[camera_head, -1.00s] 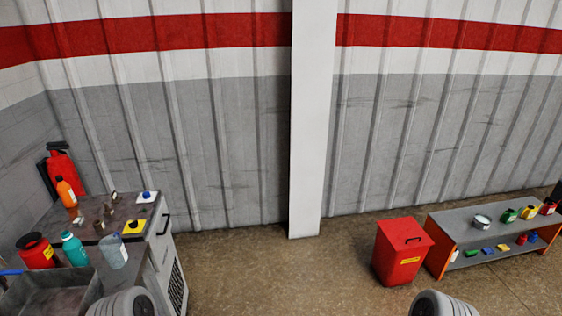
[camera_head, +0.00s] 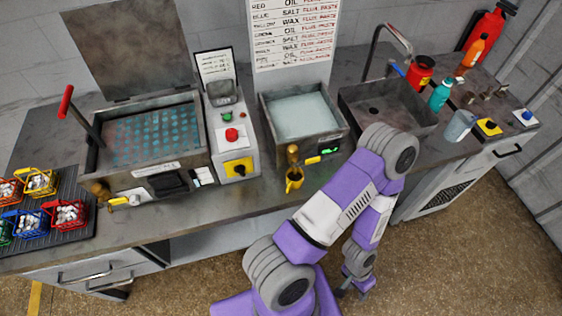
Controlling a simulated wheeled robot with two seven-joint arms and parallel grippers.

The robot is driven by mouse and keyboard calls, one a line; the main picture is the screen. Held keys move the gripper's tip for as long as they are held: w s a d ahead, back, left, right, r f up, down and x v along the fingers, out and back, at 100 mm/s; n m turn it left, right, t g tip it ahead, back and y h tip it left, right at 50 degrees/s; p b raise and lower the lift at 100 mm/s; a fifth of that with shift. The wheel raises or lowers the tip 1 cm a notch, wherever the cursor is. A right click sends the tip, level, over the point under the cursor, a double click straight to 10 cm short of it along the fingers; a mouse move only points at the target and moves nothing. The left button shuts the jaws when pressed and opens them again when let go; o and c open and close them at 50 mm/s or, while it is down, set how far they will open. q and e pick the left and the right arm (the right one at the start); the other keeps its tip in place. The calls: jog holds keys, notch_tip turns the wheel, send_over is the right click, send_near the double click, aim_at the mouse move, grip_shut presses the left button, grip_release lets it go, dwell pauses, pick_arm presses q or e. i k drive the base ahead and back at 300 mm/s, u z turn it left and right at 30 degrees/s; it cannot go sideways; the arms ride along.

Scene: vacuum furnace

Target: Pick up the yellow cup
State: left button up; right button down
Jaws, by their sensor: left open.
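The yellow cup (camera_head: 294,182) stands small and upright-looking at the front of the bench, just below a brass tap (camera_head: 292,154) on the middle tank. Its inside looks dark. My left arm reaches up past the cup's right side and folds down. My left gripper (camera_head: 356,291) hangs low over the floor, in front of the bench, below and to the right of the cup. It is open, small in view, and apart from the cup. My right gripper is out of view.
The middle tank (camera_head: 343,132) holds pale liquid. A bath with teal dots (camera_head: 205,150) and a control box (camera_head: 251,160) stand left of it. Wire baskets on a dark mat (camera_head: 85,238) are far left. A sink (camera_head: 425,112) and several bottles are right.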

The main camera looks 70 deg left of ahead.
aim_at(293, 181)
jog(key=u, duration=1.25)
jog(key=k, duration=0.15)
jog(key=u, duration=0.6)
